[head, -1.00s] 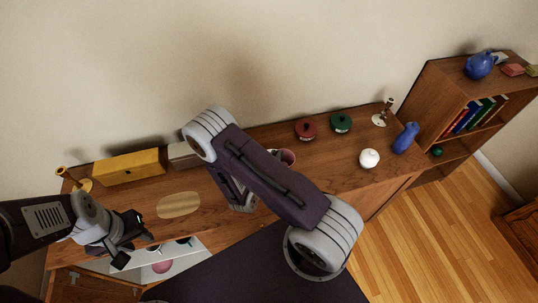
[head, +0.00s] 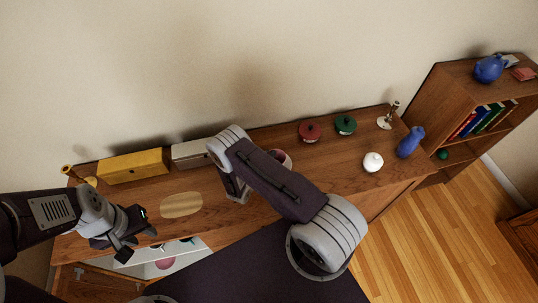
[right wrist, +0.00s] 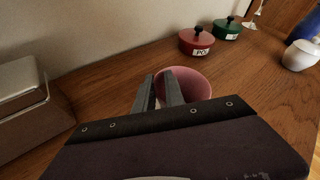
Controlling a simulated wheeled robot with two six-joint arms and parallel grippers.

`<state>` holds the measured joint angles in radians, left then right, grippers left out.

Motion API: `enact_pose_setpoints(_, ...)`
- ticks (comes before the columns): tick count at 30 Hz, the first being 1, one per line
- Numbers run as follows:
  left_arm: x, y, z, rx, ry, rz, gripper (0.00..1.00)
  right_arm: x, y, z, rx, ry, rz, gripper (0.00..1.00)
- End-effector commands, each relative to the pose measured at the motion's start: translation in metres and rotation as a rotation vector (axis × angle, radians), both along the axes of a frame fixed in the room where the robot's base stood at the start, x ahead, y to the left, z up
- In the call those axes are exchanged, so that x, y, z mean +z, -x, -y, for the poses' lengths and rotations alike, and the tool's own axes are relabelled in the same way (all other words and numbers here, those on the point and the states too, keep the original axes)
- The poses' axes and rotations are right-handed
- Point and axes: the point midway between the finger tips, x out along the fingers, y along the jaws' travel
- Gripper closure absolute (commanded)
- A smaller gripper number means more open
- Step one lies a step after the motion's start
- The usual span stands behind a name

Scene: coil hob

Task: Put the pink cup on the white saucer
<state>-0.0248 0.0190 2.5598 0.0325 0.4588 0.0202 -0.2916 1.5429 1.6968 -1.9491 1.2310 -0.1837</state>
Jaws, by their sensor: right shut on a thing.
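The pink cup (right wrist: 190,84) stands in the right wrist view, its mouth facing up. My right gripper (right wrist: 160,80) is shut on the left part of its rim, with the cup wall between the fingers. In the head view only a bit of the cup (head: 285,160) shows behind my right arm, and those fingertips are hidden. I cannot tell whether the cup touches the sideboard top. My left gripper (head: 138,241) is apart from the cup, at the sideboard's front left, with its fingers spread and empty. I cannot make out the white saucer in either view.
On the sideboard (head: 325,165) are a yellow box (head: 134,167), a grey box (head: 190,153), red (head: 309,130) and green (head: 345,125) pots, a white jar (head: 372,162), a blue vase (head: 410,142) and a pale oval mat (head: 181,205). An open compartment (head: 185,250) is below.

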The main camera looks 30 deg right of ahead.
Motion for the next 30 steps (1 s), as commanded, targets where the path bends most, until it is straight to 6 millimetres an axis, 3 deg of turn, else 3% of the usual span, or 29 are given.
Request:
enact_pose_setpoints(3,-0.005,0.0,0.0,0.0,0.0,0.0,0.64,-0.005,0.0,0.0,0.0,0.001,0.001,1.0)
enact_pose_setpoints(4,-0.004,0.0,0.0,0.0,0.0,0.0,0.64,-0.003,0.0,0.0,0.0,0.0,0.0,0.8)
enact_pose_setpoints(6,-0.003,0.0,0.0,0.0,0.0,0.0,0.64,-0.003,0.0,0.0,0.0,0.0,0.0,0.64)
enact_pose_setpoints(18,0.0,0.0,0.0,0.0,0.0,0.0,0.64,0.002,0.001,-0.003,0.002,0.0,-0.001,0.64)
enact_pose_setpoints(30,-0.014,0.0,0.0,0.0,0.0,0.0,0.64,0.029,0.045,-0.065,0.007,0.0,0.001,0.64)
